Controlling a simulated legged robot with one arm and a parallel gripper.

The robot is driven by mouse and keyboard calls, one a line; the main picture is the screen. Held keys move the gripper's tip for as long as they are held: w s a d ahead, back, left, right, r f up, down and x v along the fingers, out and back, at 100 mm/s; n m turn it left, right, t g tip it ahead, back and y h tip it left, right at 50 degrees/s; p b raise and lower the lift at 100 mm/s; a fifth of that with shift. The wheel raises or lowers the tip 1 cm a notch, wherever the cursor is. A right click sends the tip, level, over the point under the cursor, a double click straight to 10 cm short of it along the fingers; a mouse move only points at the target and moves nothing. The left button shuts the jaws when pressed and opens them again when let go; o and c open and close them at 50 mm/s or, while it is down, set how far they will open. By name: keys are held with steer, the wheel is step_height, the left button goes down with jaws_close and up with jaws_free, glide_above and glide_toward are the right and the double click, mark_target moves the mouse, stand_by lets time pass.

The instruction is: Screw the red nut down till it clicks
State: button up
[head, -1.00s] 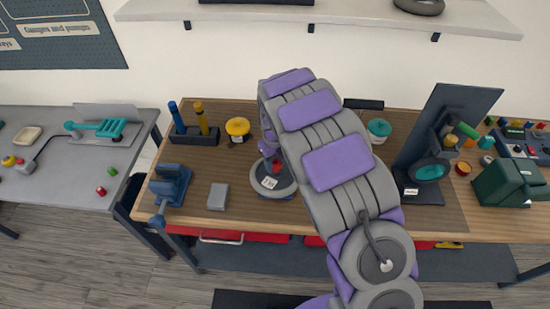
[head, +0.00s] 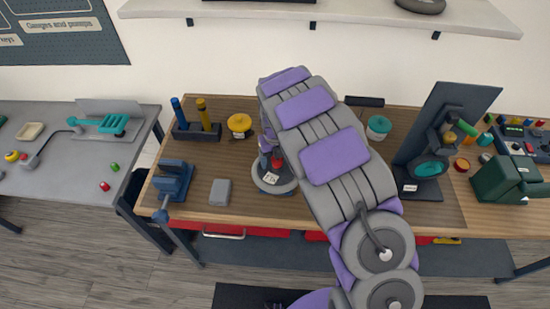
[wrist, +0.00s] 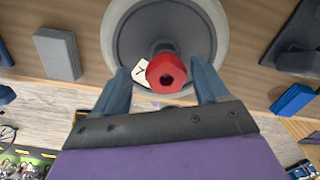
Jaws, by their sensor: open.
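The red nut (wrist: 166,73) sits at the end of a dark stud on a round base with a dark disc and pale rim (wrist: 109,40). My gripper (wrist: 160,67) is open in the wrist view, with one blue finger on each side of the nut. A gap shows on both sides, wider on the left than on the right. In the head view the round base (head: 272,187) stands on the wooden bench, and a bit of the red nut (head: 277,161) shows beside my gripper (head: 268,156). My arm hides part of the base there.
A grey block (head: 220,192) and a blue vise (head: 173,182) stand left of the base. A yellow-topped jar (head: 239,123) and a teal-topped jar (head: 378,127) stand behind. A dark upright stand (head: 440,130) is at the right.

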mark_target(275, 161)
steer(key=shift+d+r, duration=0.1)
steer(key=shift+d, duration=0.05)
steer(key=shift+w+r, duration=0.1)
steer(key=shift+r, duration=0.45)
step_height(275, 161, up, 16)
steer(key=p, duration=0.1)
steer(key=n, duration=2.1)
steer(key=shift+n, duration=0.4)
